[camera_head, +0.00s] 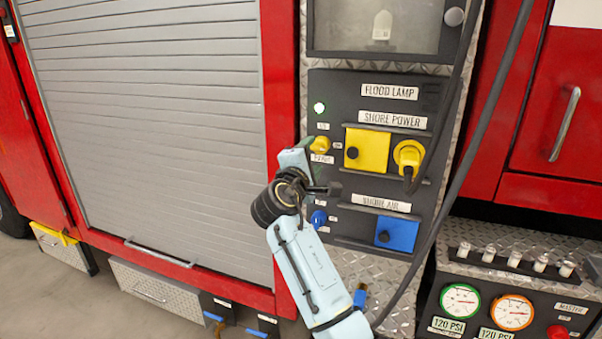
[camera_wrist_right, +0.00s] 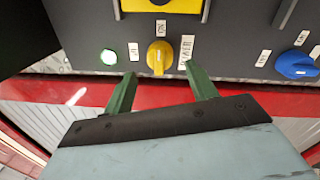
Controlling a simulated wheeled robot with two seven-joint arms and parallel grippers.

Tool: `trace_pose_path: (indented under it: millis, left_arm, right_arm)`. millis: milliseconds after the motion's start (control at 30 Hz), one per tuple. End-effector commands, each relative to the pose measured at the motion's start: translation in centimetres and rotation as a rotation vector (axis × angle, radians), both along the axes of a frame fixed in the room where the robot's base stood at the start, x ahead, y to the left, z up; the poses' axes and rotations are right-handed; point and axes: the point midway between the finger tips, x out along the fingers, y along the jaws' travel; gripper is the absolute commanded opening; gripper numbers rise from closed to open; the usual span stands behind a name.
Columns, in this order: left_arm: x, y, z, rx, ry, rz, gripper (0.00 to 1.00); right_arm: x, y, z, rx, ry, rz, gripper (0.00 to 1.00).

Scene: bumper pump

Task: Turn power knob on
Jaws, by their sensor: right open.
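The yellow power knob (camera_head: 320,144) sits on the dark panel, left of the yellow shore power cover, with small labels around it. In the right wrist view the yellow knob (camera_wrist_right: 160,57) shows between and just beyond the tips of my right gripper's two green fingers (camera_wrist_right: 161,73). The fingers are apart, one on each side of the knob, with no clear contact. In the head view my right gripper (camera_head: 308,152) is at the panel's left edge, beside the knob. A round light (camera_head: 319,107) above the knob glows; it looks green in the wrist view (camera_wrist_right: 108,57). My left gripper is not in view.
A blue knob (camera_head: 318,218) lies below, near a blue shore air cover (camera_head: 397,233). A yellow plug (camera_head: 408,155) with a dark cable hangs at the right of the panel. A grey roller shutter (camera_head: 150,110) fills the left. Gauges (camera_head: 460,301) stand at lower right.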

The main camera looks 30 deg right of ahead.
Motion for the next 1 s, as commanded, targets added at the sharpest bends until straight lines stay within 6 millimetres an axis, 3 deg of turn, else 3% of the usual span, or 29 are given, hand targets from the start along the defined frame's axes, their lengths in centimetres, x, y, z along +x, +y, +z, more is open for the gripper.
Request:
trace_pose_path:
  millis: [200, 400, 1000]
  left_arm:
    - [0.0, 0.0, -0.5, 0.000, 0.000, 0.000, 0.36]
    - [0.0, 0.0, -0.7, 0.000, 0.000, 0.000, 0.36]
    - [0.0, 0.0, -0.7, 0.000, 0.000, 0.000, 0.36]
  right_arm:
    - [-3.3, 3.9, -0.5, 0.003, 0.001, 0.002, 0.57]
    - [-5.3, 6.1, -0.6, 0.002, 0.001, 0.001, 0.57]
    - [-5.9, 6.9, -0.6, 0.001, 0.001, 0.000, 0.57]
